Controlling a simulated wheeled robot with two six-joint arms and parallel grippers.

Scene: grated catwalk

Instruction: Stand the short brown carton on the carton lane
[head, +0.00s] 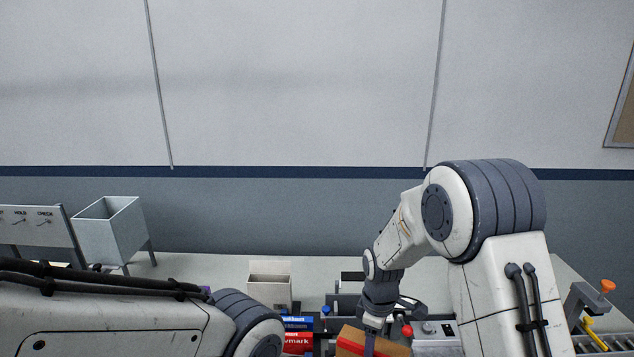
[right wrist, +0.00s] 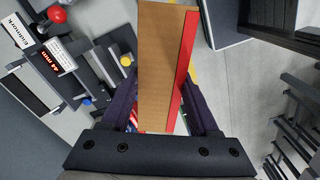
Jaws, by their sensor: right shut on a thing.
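The brown carton (head: 378,343) with a red band is at the bottom edge of the head view, its lower part cut off. My right gripper (head: 370,338) points down onto it. In the right wrist view the carton (right wrist: 160,60) stretches away between the two dark fingers of my right gripper (right wrist: 164,105), which is shut on it; a red side shows along its right. I cannot tell whether the carton touches anything below. My left arm crosses the lower left of the head view, its gripper out of frame. I cannot make out the carton lane for certain.
A grey control box (head: 436,335) with a red knob stands right of the carton. Blue (head: 298,323) and red (head: 298,342) boxes and an open pale box (head: 270,287) are left of it. A metal bin (head: 112,228) stands far left, rollers (head: 596,342) far right.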

